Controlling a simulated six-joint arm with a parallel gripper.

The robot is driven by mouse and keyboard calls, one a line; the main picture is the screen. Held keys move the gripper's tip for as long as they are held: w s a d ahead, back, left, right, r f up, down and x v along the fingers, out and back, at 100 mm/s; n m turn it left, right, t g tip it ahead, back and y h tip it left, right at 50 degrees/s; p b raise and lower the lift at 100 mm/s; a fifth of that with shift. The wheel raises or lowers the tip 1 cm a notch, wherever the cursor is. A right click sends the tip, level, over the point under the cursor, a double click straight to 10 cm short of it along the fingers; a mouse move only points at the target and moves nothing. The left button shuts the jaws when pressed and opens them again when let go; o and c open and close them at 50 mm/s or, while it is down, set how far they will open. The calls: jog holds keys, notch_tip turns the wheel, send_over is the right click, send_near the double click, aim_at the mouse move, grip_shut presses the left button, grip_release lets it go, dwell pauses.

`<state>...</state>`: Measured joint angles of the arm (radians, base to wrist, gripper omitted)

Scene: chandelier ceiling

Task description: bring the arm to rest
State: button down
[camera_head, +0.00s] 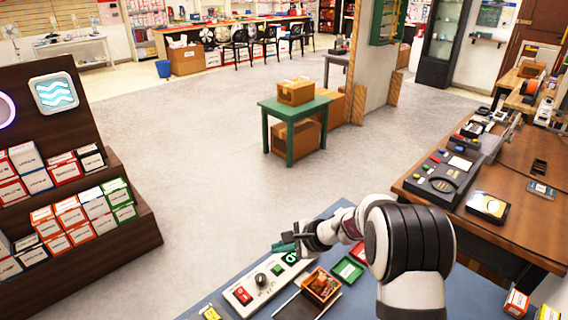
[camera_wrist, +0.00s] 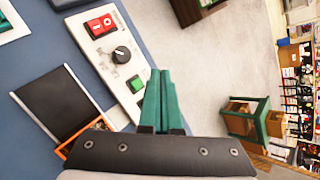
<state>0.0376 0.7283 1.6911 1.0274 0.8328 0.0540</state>
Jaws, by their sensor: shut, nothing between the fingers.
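My gripper (camera_head: 287,244) is above the far edge of a blue worktop, over the end of a white control panel (camera_head: 262,282). In the wrist view its green fingers (camera_wrist: 162,103) are together with nothing between them. The control panel (camera_wrist: 108,52) carries a red switch, a black knob and a green button. The green button (camera_wrist: 137,84) is just left of the fingers in the wrist view. I cannot tell from these views whether the fingers touch the panel.
An orange box (camera_head: 320,286) with contents and a green tray (camera_head: 348,269) are on the worktop beside the panel. A dark flat plate (camera_wrist: 62,103) lies near the panel. A green table (camera_head: 293,105) stands on the open floor beyond. A wooden bench (camera_head: 500,200) is at the right.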

jog(key=s+d+r+n+g+h, duration=0.1)
jog(key=s+r+n, duration=0.1)
jog(key=s+r, duration=0.35)
jog(key=s+r+n+g, duration=0.1)
jog(key=s+r+n, duration=0.1)
jog(key=s, duration=0.7)
jog(key=s+d+r+n+g+h, duration=0.15)
jog(key=s+r, duration=0.25)
jog(key=s, duration=0.4)
jog(key=s+d+n+h, duration=0.1)
jog(key=s+d+n, duration=0.1)
jog(key=s, duration=0.6)
jog(key=s+d+f+n+g+h, duration=0.1)
jog(key=s+d+h, duration=0.1)
jog(key=s+d, duration=0.2)
jog(key=s, duration=0.3)
jog(key=shift+s+n, duration=0.35)
jog(key=shift+s, duration=0.05)
jog(key=shift+w+h, duration=0.1)
jog(key=shift+h, duration=0.15)
